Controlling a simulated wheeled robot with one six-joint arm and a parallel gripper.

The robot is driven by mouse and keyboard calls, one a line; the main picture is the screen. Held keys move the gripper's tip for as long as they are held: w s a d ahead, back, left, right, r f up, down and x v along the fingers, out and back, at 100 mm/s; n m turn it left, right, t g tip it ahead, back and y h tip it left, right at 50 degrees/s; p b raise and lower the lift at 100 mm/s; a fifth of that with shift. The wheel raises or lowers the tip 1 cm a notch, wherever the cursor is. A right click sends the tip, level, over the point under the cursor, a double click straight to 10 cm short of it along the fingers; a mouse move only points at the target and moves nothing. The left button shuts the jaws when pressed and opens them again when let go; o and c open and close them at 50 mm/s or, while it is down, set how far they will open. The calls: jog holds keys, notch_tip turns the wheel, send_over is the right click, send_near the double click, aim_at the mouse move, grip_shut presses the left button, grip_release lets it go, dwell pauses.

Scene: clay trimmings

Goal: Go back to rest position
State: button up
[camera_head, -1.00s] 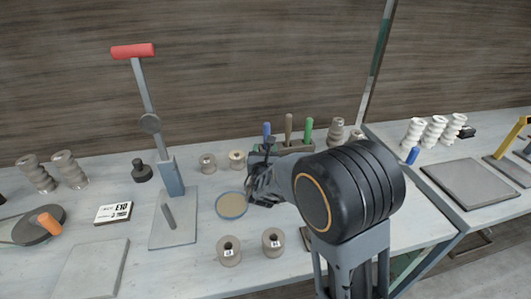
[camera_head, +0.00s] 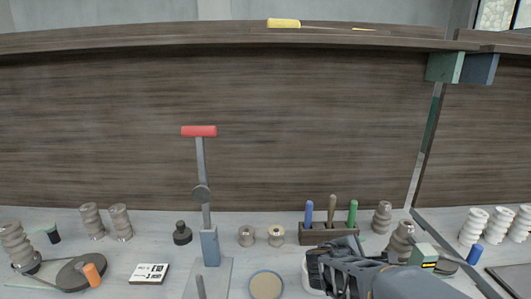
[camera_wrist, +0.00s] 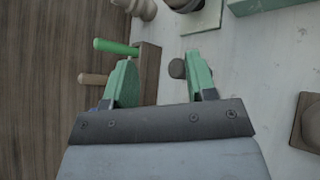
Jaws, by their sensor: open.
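My gripper (camera_wrist: 160,66) is open in the wrist view, with nothing held between its two green-padded fingers. In the head view, my gripper and dark wrist are at the lower right, in front of the tool rack (camera_head: 328,236), and the fingertips cannot be made out.
A lever press with a red handle (camera_head: 199,131) stands left of my arm. A round tan-topped disc (camera_head: 266,285) lies close by my gripper's left. Ribbed insulators (camera_head: 400,241) stand behind my arm. A shelf (camera_head: 150,40) runs along the wall above.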

jog(key=s+a+m+g+y+p, duration=0.15)
jog(key=s+m+g+y, duration=0.3)
jog(key=s+m, duration=0.55)
jog(key=s+a+m+y+p, duration=0.1)
jog(key=s+a+m+y, duration=0.3)
jog(key=a+m+y, duration=0.2)
jog(key=shift+s+a+r+m+y+p, duration=0.3)
jog(key=shift+a+y, duration=0.05)
jog(key=shift+a, duration=0.5)
